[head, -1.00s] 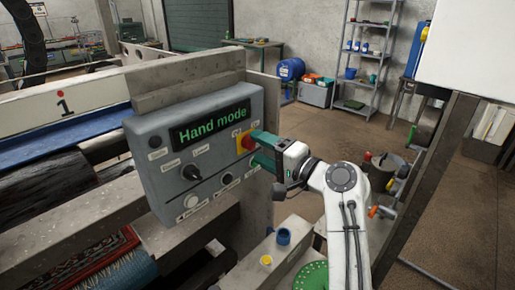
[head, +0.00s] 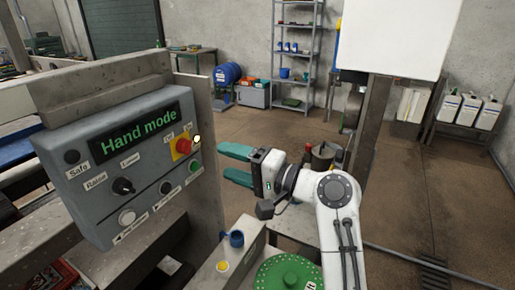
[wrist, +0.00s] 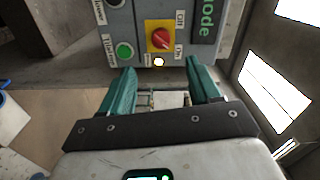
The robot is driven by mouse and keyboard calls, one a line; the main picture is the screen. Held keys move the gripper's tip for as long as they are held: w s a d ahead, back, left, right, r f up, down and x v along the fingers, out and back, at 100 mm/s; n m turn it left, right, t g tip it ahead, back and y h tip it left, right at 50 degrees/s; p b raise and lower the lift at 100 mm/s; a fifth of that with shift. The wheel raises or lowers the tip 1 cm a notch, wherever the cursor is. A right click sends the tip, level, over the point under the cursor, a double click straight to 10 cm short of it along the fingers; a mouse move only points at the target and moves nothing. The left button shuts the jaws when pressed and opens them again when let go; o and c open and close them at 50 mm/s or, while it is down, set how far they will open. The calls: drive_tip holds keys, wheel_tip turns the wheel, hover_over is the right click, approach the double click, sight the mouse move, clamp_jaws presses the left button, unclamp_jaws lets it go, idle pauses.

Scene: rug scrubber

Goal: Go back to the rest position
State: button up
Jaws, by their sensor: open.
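My gripper (head: 236,164) has two teal fingers, spread apart with nothing between them. In the head view it is in the air to the right of the grey control box (head: 150,203), with a clear gap between them. The box's display (head: 139,131) reads "Hand mode". On the box are a red rotary switch on a yellow plate (head: 182,147), a lit lamp (head: 197,138), a green button (head: 195,167) and a black knob (head: 122,186). In the wrist view the red switch (wrist: 160,39) and green button (wrist: 124,50) appear beyond the open fingers (wrist: 160,84).
A concrete-grey post (head: 195,120) stands behind the box. Below my arm are a green round lid (head: 289,274) and a blue-capped fitting (head: 236,239). Open brown floor (head: 265,125) lies beyond, with a shelf rack (head: 297,50) at the wall.

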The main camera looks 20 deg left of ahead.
drive_tip(key=s+d+f+t+h, duration=0.1)
drive_tip(key=s+d+f+h, duration=0.15)
drive_tip(key=d+f, duration=0.65)
drive_tip(key=s+d+f+t+h, duration=0.15)
drive_tip(key=d+f+h, duration=0.25)
drive_tip(key=d+f, duration=0.55)
drive_tip(key=s+d+f+t+h, duration=0.1)
drive_tip(key=s+d+f+h, duration=0.2)
drive_tip(key=d+f, duration=0.65)
drive_tip(key=s+d+f+g+h, duration=0.2)
drive_tip(key=s+d+f+h, duration=0.2)
drive_tip(key=s+d, duration=0.7)
drive_tip(key=s+d+f+m+g+h, duration=0.1)
drive_tip(key=s+d+f+h, duration=0.3)
drive_tip(key=s+d, duration=0.7)
drive_tip(key=s+g, duration=0.1)
drive_tip(key=s, duration=0.3)
drive_tip(key=shift+d+h, duration=0.35)
drive_tip(key=shift+d, duration=0.05)
drive_tip(key=shift+s, duration=0.1)
